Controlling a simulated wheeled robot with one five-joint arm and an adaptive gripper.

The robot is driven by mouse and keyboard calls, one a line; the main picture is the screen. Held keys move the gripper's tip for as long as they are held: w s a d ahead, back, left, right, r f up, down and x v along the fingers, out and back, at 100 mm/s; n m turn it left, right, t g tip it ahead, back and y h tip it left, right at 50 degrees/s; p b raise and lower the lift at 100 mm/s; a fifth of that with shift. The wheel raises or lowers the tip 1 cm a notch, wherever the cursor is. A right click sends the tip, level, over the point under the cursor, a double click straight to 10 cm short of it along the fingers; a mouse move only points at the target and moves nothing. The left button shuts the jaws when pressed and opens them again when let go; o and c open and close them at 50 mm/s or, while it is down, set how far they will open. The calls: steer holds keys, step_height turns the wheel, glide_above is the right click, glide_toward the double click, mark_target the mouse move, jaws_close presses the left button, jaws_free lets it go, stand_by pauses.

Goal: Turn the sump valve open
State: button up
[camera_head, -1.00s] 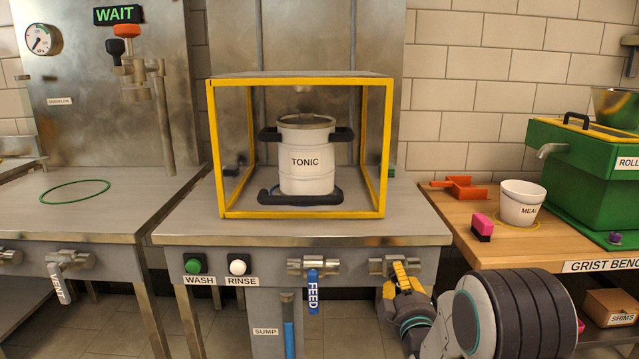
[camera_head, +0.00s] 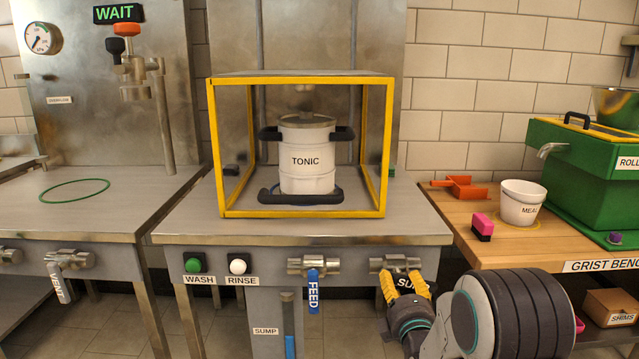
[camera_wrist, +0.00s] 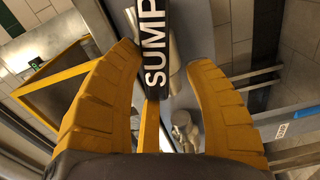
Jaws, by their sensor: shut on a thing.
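The sump valve (camera_head: 395,264) is at the right end of the middle bench's front panel. Its handle (camera_head: 405,283) carries a black label of which "SU" shows in the head view. In the wrist view the handle (camera_wrist: 154,45) reads "SUMP" and lies between my two yellow fingers. My gripper (camera_head: 404,286) is shut on this handle, which slants down to the right in the head view; the fingers hide part of it. The sump gauge (camera_head: 288,325), beside the "SUMP" label, shows blue in its lower part.
The blue feed handle (camera_head: 313,290) hangs straight down left of my gripper. The wash button (camera_head: 194,264) and rinse button (camera_head: 238,265) are further left. A yellow-framed guard (camera_head: 298,214) surrounds the tonic pot (camera_head: 306,160). The wooden grist bench (camera_head: 520,250) stands close on the right.

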steer(key=shift+s, duration=0.2)
steer(key=shift+s+d+r, duration=0.1)
steer(key=shift+s, duration=0.85)
steer(key=shift+r+m, duration=0.1)
steer(key=shift+m, duration=1.1)
steer(key=shift+w, duration=0.2)
